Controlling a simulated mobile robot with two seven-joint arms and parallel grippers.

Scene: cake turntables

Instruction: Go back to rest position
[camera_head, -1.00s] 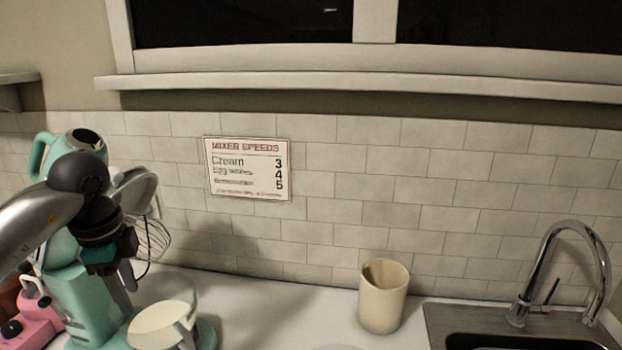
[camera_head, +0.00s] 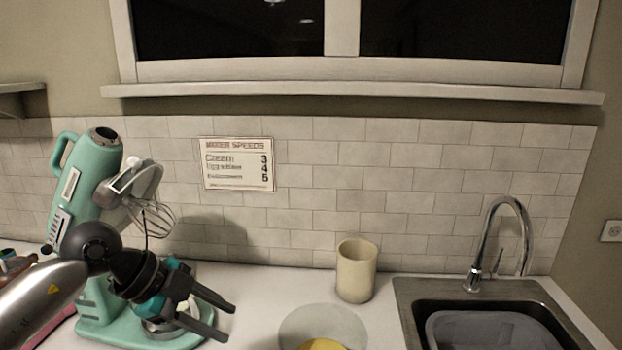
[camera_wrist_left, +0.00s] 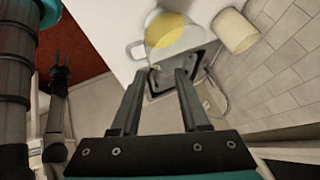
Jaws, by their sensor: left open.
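My left gripper (camera_head: 230,324) is open and empty in the head view, in front of the mint stand mixer (camera_head: 92,190). Its two dark fingers point to the lower right, and it hides part of the mixer's base. In the left wrist view, the open fingers (camera_wrist_left: 158,78) have nothing between them. A dark arm with a finger-like end (camera_wrist_left: 60,75) stands at the left of that view; it may be my right arm, and its jaw state is unclear.
The sink (camera_head: 480,335) and tap (camera_head: 505,235) are at the right. Some white counter is clear between the mixer and the plate.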

